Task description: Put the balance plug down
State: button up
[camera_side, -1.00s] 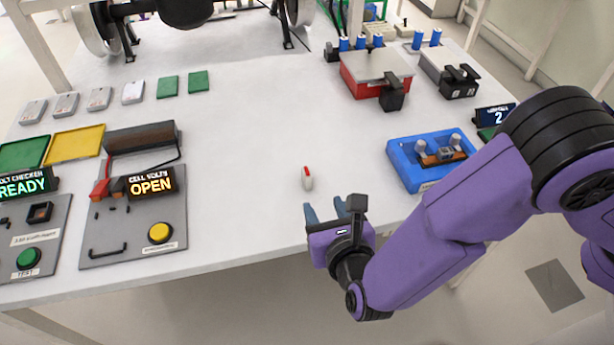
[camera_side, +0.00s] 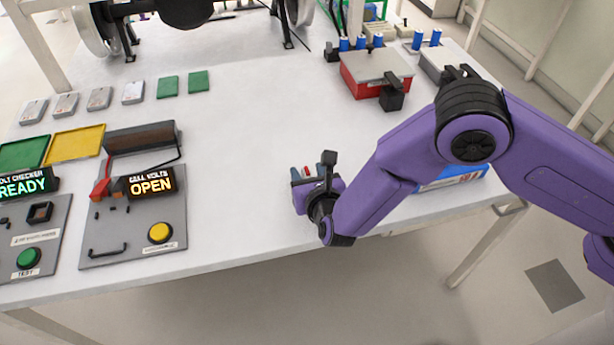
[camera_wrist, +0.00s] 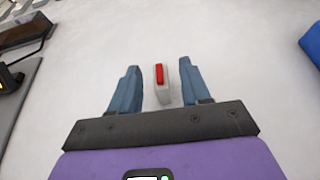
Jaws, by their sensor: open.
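The balance plug, a small pale grey piece with a red strip, is on the white table between my fingers. In the wrist view the plug (camera_wrist: 160,92) shows a clear gap to each finger. In the side view only a bit of the plug (camera_side: 307,171) shows between the fingertips. My gripper (camera_wrist: 159,85) is open around the plug and touches neither side of it. In the side view my gripper (camera_side: 308,172) is low over the table near its front edge. The plug's lower end is partly hidden.
A blue fixture (camera_side: 462,177) lies to the right, mostly behind my arm. A grey panel (camera_side: 118,245) with a display reading OPEN (camera_side: 152,183) and a yellow button (camera_side: 160,232) is at left. A red box (camera_side: 362,82) stands at the back right. The middle table is clear.

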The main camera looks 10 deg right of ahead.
jog(key=shift+x, duration=1.35)
grip_shut()
